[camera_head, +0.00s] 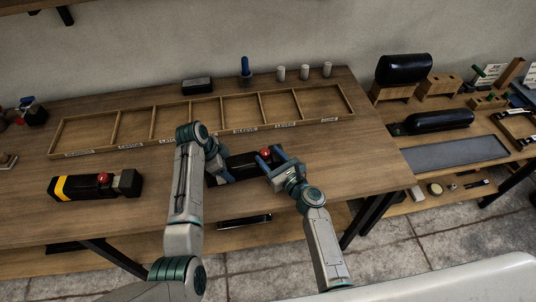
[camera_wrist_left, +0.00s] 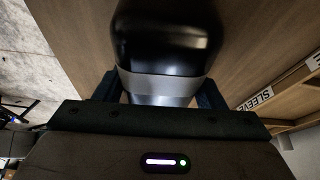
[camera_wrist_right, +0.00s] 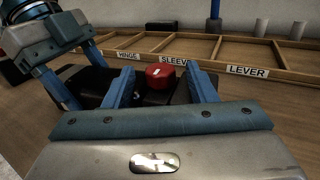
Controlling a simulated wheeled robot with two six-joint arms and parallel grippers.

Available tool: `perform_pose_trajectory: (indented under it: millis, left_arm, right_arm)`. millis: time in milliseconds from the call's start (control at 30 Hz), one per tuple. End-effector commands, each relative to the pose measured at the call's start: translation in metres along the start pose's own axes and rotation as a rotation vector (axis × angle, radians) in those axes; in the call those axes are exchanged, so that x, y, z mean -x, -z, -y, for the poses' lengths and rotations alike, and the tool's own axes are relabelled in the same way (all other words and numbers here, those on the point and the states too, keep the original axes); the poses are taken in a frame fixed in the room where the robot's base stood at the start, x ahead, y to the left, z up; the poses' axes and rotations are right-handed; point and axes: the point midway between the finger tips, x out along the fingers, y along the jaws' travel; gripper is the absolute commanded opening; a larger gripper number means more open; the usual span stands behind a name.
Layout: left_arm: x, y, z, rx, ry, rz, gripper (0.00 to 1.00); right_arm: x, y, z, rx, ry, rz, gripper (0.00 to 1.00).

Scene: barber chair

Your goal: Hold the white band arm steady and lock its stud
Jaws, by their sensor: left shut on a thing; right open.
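The white band arm (camera_head: 238,163) is a black block lying on the wooden table, with a red stud (camera_head: 264,153) on top. In the left wrist view its pale band (camera_wrist_left: 165,84) crosses the black body between my fingers. My left gripper (camera_head: 222,168) is shut on this arm at its left end. My right gripper (camera_head: 270,160) is open at the other end. In the right wrist view its fingers stand either side of the red stud (camera_wrist_right: 160,76), which bears a white mark; I cannot tell whether they touch it. My grippers hide part of the arm.
Another black arm with a yellow band (camera_head: 62,187) and a red stud lies at the left. A labelled, divided wooden tray (camera_head: 100,152) runs behind my grippers. White pegs (camera_head: 304,72) and a blue-topped post (camera_head: 245,67) stand behind it. A second table at the right holds black cushions (camera_head: 404,68).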

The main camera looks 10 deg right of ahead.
Motion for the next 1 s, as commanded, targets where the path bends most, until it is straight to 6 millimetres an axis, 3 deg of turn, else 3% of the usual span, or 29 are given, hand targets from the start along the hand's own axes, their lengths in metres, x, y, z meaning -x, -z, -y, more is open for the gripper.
perform_pose_trajectory:
  millis: [167, 433, 667, 1000]
  left_arm:
    - [0.0006, 0.0005, 0.0004, 0.000, 0.001, -0.001, 0.14]
    - [0.0005, 0.0005, 0.0003, 0.000, 0.001, -0.001, 0.14]
    - [0.0005, 0.0005, 0.0002, 0.000, 0.000, -0.001, 0.14]
    - [0.0003, 0.0004, 0.0000, 0.000, 0.000, -0.001, 0.14]
  right_arm:
    - [-0.0118, -0.0002, 0.0000, 0.000, 0.000, 0.000, 0.51]
    - [-0.0129, -0.0001, 0.0001, 0.000, 0.000, 0.000, 0.51]
    - [-0.0126, 0.0000, 0.0001, 0.000, 0.000, 0.000, 0.08]
    - [-0.0130, -0.0005, -0.0026, -0.003, 0.115, 0.002, 0.07]
